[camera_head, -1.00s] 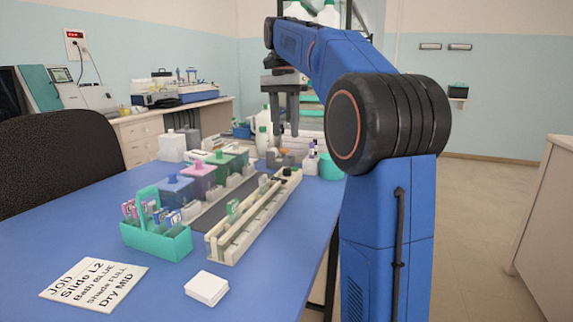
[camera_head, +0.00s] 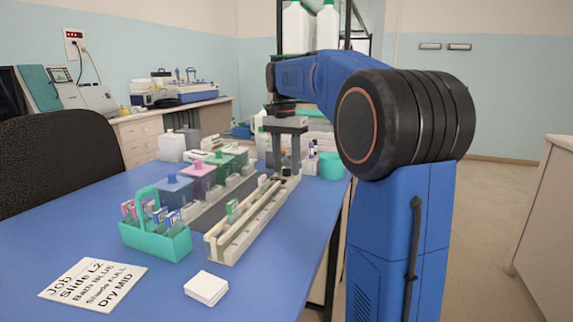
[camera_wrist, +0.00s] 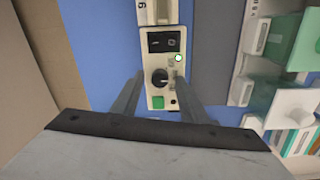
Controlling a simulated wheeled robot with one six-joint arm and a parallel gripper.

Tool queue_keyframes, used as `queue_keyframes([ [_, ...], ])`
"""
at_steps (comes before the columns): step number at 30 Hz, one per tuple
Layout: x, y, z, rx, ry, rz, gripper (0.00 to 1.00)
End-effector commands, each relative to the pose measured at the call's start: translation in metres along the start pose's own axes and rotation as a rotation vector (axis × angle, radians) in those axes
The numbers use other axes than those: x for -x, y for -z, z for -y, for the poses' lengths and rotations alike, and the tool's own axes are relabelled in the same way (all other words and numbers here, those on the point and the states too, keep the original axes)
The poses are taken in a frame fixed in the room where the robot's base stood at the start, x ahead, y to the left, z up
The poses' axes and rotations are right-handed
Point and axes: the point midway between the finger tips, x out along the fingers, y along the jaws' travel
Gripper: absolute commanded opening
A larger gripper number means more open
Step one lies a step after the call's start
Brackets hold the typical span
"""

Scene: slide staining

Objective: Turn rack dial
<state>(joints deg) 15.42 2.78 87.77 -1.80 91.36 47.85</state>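The rack (camera_head: 262,222) is a long cream rail on the blue table, with a slide upright in it. The dial also shows in the head view as a small black knob (camera_head: 287,172) at the rack's far end. My gripper (camera_wrist: 158,82) points down over the panel, its fingers apart on either side of the dial with nothing between them clearly gripped. I cannot tell whether a finger touches the panel.
A teal slide basket (camera_head: 155,241) and several lidded coloured baths (camera_head: 200,176) stand left of the rack. A job card (camera_head: 93,284) and a white block (camera_head: 206,288) lie in front. A teal cup (camera_head: 331,167) stands right of my gripper, near the table's edge.

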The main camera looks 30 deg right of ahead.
Motion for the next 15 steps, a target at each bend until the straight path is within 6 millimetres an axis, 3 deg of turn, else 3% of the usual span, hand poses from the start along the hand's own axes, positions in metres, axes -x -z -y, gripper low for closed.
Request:
queue_keyframes([
  [3, 0.0002, 0.0000, 0.0000, 0.000, 0.000, 0.000, 0.40],
  [9, 0.0003, 0.0000, 0.0000, 0.000, 0.000, 0.000, 0.00],
  [15, 0.0003, 0.0000, 0.0001, 0.007, 0.000, 0.000, 0.00],
])
